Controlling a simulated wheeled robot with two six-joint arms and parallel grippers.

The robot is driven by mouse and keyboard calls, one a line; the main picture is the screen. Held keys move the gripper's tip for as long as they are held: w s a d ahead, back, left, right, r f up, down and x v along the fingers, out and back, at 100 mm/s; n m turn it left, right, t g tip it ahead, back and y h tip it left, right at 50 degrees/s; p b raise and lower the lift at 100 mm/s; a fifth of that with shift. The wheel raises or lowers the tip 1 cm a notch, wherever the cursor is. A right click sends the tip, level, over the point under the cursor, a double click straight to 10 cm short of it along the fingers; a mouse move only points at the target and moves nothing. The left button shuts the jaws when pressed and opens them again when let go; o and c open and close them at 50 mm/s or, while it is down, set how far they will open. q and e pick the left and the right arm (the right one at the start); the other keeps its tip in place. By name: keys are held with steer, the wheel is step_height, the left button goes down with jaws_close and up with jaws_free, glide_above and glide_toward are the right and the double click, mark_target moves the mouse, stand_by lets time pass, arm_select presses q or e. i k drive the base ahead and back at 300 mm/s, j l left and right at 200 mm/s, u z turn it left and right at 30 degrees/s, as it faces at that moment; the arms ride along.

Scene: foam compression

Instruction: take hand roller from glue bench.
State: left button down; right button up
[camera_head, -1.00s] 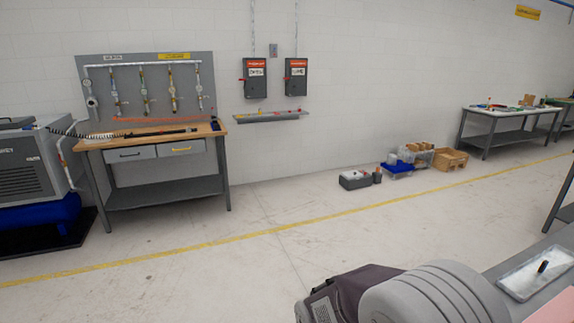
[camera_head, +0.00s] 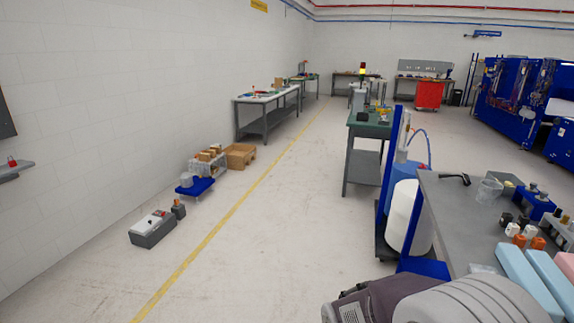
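A grey-topped bench (camera_head: 446,212) stands at the right and may be the glue bench. On its far left part lies a small black tool (camera_head: 455,179) with a handle, which may be the hand roller; it is too small to be sure. A clear cup (camera_head: 488,191) stands to the right of the tool. Neither of my grippers is in view, and nothing is seen touching the black tool.
Light blue (camera_head: 530,282) and pink foam blocks, small bottles (camera_head: 518,236) and blue fixtures (camera_head: 535,206) crowd the bench's right side. A grey case (camera_head: 152,230) lies on the floor. The central floor is clear.

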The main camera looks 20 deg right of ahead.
mark_target(466, 181)
steer(key=i+l+z, duration=0.35)
steer(key=i, duration=0.45)
steer(key=i+z, duration=0.35)
steer(key=i, duration=0.45)
steer(key=i+j+z, duration=0.15)
steer(key=i+z, duration=0.2)
steer(key=i, duration=0.45)
steer(key=i+z, duration=0.3)
steer(key=i+j+z, duration=0.3)
steer(key=i, duration=0.2)
steer(key=i+j+z, duration=0.1)
steer(key=i+z, duration=0.55)
steer(key=z, duration=0.2)
steer(key=i+j+z, duration=0.15)
steer(key=z, duration=0.35)
steer(key=i+j+z, duration=0.3)
steer(key=z, duration=0.2)
steer(key=i+j+z, duration=0.2)
steer(key=j+z, duration=0.15)
steer(key=z, duration=0.15)
